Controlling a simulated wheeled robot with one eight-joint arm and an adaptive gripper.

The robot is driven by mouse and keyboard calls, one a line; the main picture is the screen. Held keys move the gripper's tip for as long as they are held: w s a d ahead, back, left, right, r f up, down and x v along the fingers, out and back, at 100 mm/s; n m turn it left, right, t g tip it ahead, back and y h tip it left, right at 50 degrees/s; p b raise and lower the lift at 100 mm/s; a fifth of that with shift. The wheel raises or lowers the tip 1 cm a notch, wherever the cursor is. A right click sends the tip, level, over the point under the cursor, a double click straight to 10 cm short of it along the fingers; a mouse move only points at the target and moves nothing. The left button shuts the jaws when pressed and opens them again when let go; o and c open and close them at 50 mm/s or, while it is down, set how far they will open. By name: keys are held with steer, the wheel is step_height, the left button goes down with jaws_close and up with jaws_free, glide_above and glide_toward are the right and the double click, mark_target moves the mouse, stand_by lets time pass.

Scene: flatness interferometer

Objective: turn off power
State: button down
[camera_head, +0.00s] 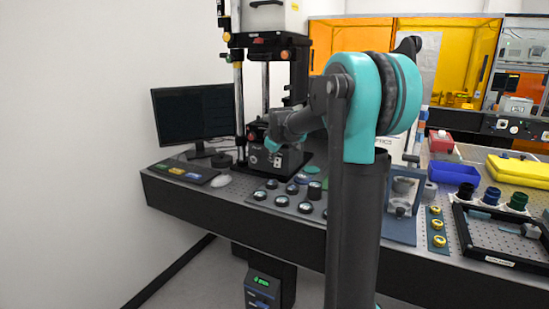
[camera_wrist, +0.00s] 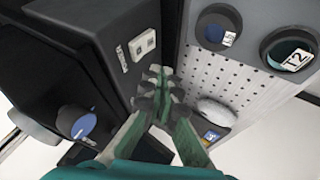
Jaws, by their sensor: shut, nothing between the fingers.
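The black instrument box (camera_head: 290,163) stands at the foot of the tall column stand in the head view. In the wrist view the same dark box (camera_wrist: 105,35) fills the upper left. A pale switch plate (camera_wrist: 143,43) with two small square parts is on its face, beside a small white label (camera_wrist: 121,58) too blurred to read. My gripper (camera_wrist: 160,80) is shut and empty, its fingertips just below the switch plate in the picture; I cannot tell whether they touch the box. In the head view my gripper (camera_head: 272,147) is at the box's front, partly hidden by my arm.
Several round dark-rimmed optics (camera_head: 282,200) lie on the perforated bench in front of the box. A monitor (camera_head: 195,115) stands at the left, with a dark control panel (camera_head: 183,172) before it. A white rounded object (camera_wrist: 216,110) lies near my fingers.

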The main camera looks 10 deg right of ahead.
steer(key=w+d+r+v, duration=0.1)
steer(key=v, duration=0.9)
steer(key=shift+w, duration=0.2)
